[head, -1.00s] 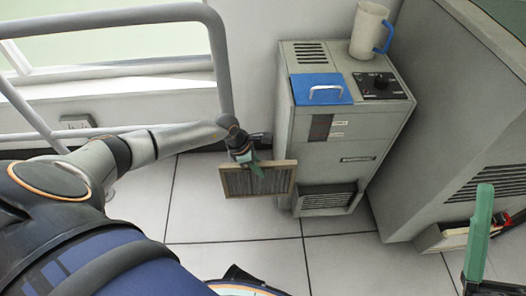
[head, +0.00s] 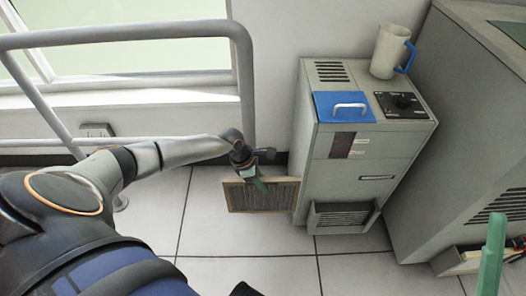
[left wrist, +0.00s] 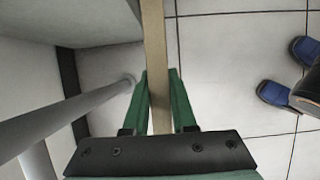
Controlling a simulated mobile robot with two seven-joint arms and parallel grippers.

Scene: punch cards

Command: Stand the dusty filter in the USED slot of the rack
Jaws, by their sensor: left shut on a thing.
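The dusty filter (head: 262,197) is a flat panel with a light wooden frame and grey-brown pleats. My left gripper (head: 257,183) is shut on its upper edge and holds it upright above the floor, left of the small grey cabinet. In the left wrist view, the filter's frame (left wrist: 154,40) runs edge-on between the green fingers of the left gripper (left wrist: 160,78). A green finger of my right gripper (head: 491,258) shows at the right edge of the head view; its other finger is not visible. I cannot make out the rack or its USED slot.
The small grey cabinet (head: 345,165) has a blue lid (head: 343,107), a black dial panel and a mug (head: 390,50) on top. A larger grey cabinet (head: 455,130) stands to its right. A metal railing (head: 245,80) rises behind my left arm. Tiled floor (head: 250,265) is clear in front.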

